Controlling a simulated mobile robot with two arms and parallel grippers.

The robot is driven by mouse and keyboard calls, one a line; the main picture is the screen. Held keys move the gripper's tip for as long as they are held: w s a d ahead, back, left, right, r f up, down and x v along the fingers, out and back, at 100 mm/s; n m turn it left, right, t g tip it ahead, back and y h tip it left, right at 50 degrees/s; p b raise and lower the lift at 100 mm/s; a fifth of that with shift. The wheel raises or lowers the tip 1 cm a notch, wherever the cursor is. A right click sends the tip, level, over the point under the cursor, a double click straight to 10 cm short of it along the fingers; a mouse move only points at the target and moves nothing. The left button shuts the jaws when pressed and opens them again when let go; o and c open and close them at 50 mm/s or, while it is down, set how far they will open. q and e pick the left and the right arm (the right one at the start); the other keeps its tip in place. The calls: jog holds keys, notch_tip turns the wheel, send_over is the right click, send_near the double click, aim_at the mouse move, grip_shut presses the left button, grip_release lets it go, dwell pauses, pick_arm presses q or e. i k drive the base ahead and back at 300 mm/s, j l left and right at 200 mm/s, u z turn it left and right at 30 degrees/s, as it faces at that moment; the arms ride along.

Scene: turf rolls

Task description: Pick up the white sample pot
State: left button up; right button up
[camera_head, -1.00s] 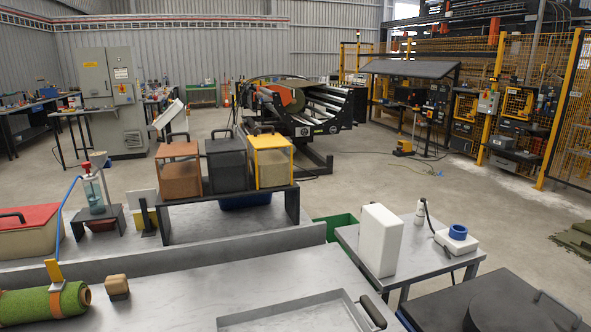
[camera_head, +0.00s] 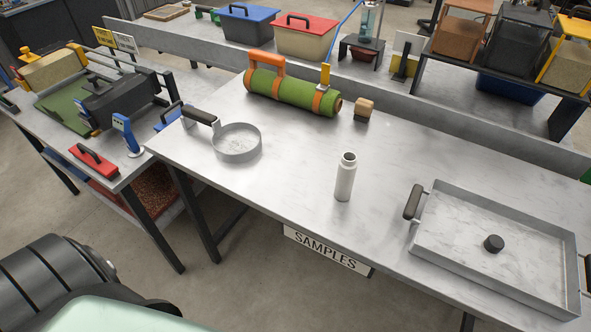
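The white sample pot (camera_head: 345,178) stands upright near the front middle of the steel bench (camera_head: 290,182). It is a small bottle with a narrow, dark-looking open mouth. A sign reading SAMPLES (camera_head: 326,250) hangs from the bench's front edge below it. A small black round cap or knob (camera_head: 494,243) lies in the shallow metal tray (camera_head: 440,262) to the right. Neither of my grippers is in view.
A round pan (camera_head: 237,143) with a black handle lies left of the pot. Behind are a strapped green turf roll (camera_head: 290,92) and a small wooden-topped block (camera_head: 364,110). The bench around the pot is clear. A lower side table (camera_head: 75,150) stands left.

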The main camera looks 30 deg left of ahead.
aim_at(347, 167)
jog(key=u, duration=0.45)
jog(key=z, duration=0.3)
jog(key=k+j+z, duration=0.15)
jog(key=j+z, duration=0.25)
jog(key=k+j+z, duration=0.15)
jog(key=z, duration=0.3)
jog(key=k+j+z, duration=0.25)
jog(key=z, duration=0.15)
jog(key=k+j, duration=0.15)
jog(key=i, duration=0.45)
